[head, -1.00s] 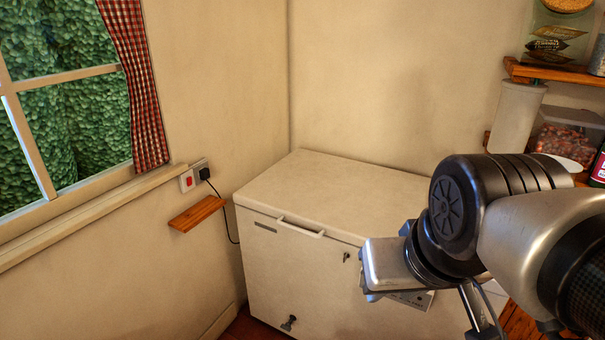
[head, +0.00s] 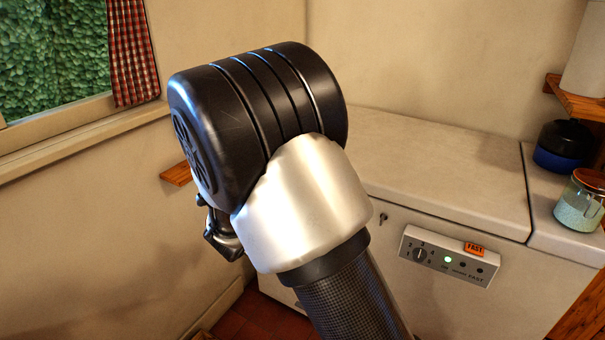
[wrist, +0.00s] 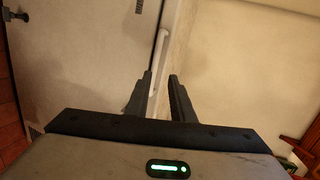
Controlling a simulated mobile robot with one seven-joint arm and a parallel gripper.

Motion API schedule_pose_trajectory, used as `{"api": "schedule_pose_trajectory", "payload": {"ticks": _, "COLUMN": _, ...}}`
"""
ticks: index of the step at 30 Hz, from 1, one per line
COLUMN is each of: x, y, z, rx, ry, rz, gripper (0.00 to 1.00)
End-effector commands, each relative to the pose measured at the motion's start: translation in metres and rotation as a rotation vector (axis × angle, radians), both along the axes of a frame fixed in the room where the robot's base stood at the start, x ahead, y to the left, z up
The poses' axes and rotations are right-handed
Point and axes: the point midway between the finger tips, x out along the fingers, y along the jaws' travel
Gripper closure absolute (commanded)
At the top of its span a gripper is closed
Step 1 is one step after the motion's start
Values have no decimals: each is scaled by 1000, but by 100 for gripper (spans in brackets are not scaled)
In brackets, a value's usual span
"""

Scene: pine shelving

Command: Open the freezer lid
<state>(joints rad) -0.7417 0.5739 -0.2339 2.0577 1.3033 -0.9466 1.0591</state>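The white chest freezer has its lid (head: 450,165) down. The lid's pale bar handle (wrist: 160,55) shows in the wrist view along the seam between the freezer front (wrist: 80,60) and the lid (wrist: 235,65). My arm hides the handle in the head view. My gripper (wrist: 161,84) is open in the wrist view, its two dark fingers apart. The near end of the handle lines up with the gap between the fingertips. I cannot tell whether they touch it.
A control panel (head: 449,256) with a green light is on the freezer front. A blue-black pot (head: 562,147) and a glass jar (head: 581,200) stand on the section right of the lid. A small wooden wall ledge (head: 177,174) is at left, below the window sill.

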Motion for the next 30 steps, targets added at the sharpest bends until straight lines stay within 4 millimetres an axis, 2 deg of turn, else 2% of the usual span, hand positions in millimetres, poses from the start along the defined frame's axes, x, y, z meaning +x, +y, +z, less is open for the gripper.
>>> {"api": "schedule_pose_trajectory", "payload": {"ticks": 1, "x": -4, "y": -1, "z": -20, "rx": -14, "ry": -30, "rz": -45, "gripper": 78}}
{"api": "schedule_pose_trajectory", "payload": {"ticks": 3, "x": -10, "y": -5, "z": -27, "rx": -24, "ry": -68, "rz": -96, "gripper": 78}}
{"api": "schedule_pose_trajectory", "payload": {"ticks": 7, "x": -11, "y": -10, "z": -31, "rx": -31, "ry": -100, "rz": -133, "gripper": 78}}
{"api": "schedule_pose_trajectory", "payload": {"ticks": 10, "x": -4, "y": -17, "z": -32, "rx": -32, "ry": -101, "rz": -138, "gripper": 78}}
{"api": "schedule_pose_trajectory", "payload": {"ticks": 30, "x": 104, "y": -96, "z": -60, "rx": -33, "ry": -99, "rz": -135, "gripper": 78}}
